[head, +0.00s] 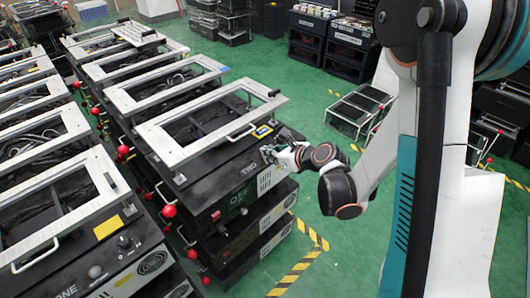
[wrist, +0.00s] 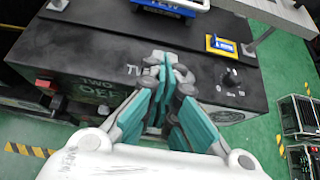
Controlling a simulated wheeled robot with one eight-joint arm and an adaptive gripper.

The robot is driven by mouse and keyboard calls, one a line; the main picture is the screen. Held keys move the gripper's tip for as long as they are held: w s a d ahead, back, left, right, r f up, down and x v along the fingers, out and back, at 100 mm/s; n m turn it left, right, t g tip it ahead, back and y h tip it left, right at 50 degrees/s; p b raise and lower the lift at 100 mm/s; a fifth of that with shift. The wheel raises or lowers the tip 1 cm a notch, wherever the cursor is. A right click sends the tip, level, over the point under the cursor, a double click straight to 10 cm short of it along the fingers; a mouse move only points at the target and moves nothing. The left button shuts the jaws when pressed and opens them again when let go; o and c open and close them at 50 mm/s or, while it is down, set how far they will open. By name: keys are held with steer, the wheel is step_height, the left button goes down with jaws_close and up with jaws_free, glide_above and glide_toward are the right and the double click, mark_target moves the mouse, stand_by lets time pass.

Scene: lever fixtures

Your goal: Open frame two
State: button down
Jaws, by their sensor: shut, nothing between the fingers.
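Frame two is a silver rectangular frame (head: 215,140) lying roughly level over the top of the black box marked TWO (head: 205,185). A white bar handle (head: 242,133) sits on its front edge; in the wrist view a pale handle with a blue label (wrist: 165,8) shows at the top edge. My gripper (head: 268,153) is at the box's front upper edge, below and right of the handle. In the wrist view my gripper (wrist: 163,62) has its teal fingers shut and empty, covering part of the TWO lettering. I cannot tell whether the fingertips touch the box.
Box ONE (head: 100,275) with its own frame stands close on the left. A red ball lever (head: 168,210) stands between the boxes. A yellow-blue tag (wrist: 222,44) and black knob (wrist: 230,77) are right of my gripper. Green floor is open at right, with a low rack (head: 358,110) beyond.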

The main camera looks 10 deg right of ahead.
steer(key=b+x, duration=0.2)
steer(key=x, duration=0.6)
steer(key=shift+s+f, duration=0.1)
steer(key=shift+f, duration=0.05)
steer(key=shift+w+a+r+b, duration=0.15)
steer(key=shift+w+r+b, duration=0.05)
steer(key=shift+w+b, duration=0.15)
steer(key=shift+r, duration=0.95)
steer(key=shift+w+a+r, duration=0.1)
steer(key=shift+r, duration=0.35)
steer(key=shift+w+a+r, duration=0.1)
steer(key=shift+r, duration=0.3)
steer(key=shift+r, duration=0.1)
